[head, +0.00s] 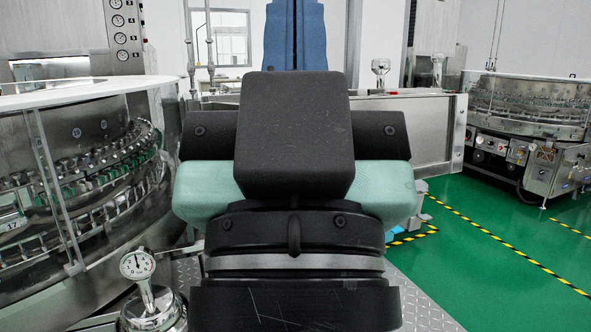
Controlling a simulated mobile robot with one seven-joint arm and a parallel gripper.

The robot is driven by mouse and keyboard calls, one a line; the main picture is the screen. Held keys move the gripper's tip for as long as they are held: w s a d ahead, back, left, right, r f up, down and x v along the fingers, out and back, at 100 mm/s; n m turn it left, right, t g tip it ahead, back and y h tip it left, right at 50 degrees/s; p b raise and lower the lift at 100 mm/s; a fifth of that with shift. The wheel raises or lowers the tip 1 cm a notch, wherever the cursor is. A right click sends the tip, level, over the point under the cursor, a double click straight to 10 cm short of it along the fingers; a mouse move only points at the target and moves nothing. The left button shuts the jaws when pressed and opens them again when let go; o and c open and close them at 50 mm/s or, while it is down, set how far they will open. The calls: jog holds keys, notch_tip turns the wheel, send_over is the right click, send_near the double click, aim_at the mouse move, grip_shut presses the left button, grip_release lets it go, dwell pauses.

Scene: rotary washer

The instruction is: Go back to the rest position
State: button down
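My own arm fills the middle of the head view, with dark, teal and blue links rising out of the top edge. My gripper is not in view, so I cannot see whether it is open or holds anything. The arm hides much of what stands behind it. The rotary washer (75,165) is at the left, a large round steel machine with rings of holders behind a clear front.
A dial gauge on a steel post (138,265) stands close at lower left. A steel counter (430,125) with a glass vessel (380,70) runs behind my arm. Another round machine (530,110) is at right. Green floor (490,235) with striped tape is open at right.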

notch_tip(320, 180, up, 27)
jog(key=p, duration=2.4)
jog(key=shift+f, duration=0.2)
